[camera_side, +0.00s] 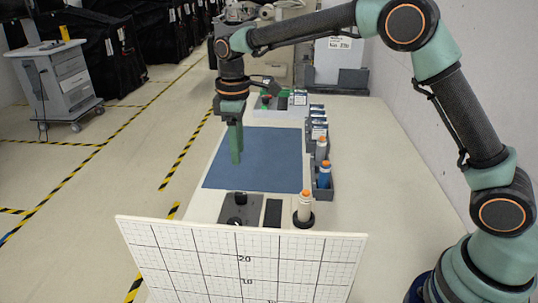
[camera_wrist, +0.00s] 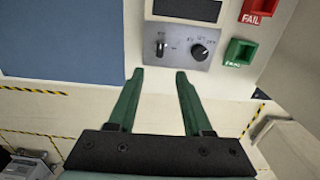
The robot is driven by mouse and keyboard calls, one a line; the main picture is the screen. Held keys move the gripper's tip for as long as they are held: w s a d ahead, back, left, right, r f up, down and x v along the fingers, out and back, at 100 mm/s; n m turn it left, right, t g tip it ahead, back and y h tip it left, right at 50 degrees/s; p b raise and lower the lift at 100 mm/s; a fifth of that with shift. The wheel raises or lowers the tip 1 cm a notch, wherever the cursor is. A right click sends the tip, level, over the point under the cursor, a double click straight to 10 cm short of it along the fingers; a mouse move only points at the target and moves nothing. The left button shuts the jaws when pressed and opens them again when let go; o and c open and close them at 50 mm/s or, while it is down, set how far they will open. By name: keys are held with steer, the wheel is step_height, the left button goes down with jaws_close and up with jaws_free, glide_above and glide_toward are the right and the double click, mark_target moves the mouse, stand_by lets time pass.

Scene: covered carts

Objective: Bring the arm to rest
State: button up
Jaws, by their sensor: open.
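My gripper (camera_side: 236,162) hangs from my arm with its green fingers pointing down, in front of the left part of the blue mat (camera_side: 272,165) in the side view. In the wrist view my gripper (camera_wrist: 159,76) has its two fingers clearly apart, with nothing between them. The blue mat (camera_wrist: 60,40) fills the upper left there. The side view does not settle how high the fingertips are above the table.
The wrist view shows a knob panel (camera_wrist: 182,44) beyond the fingertips, with a red FAIL bin (camera_wrist: 258,8) and green bin (camera_wrist: 241,52) to its right. The side view shows bottles (camera_side: 305,207) at the mat's right, a gridded board (camera_side: 240,262) in front, and a grey cart (camera_side: 62,80).

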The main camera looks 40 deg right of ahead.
steer(key=s+d+r+m+t, duration=0.3)
steer(key=s+d+r+m, duration=0.2)
steer(key=s+d+r, duration=0.4)
steer(key=s+d+f+m+t, duration=0.1)
steer(key=s+d+m+t, duration=0.1)
steer(key=s, duration=0.9)
steer(key=shift+s+d+f+m+t, duration=0.35)
steer(key=shift+d+m, duration=0.35)
steer(key=shift+m, duration=0.4)
steer(key=shift+o, duration=0.3)
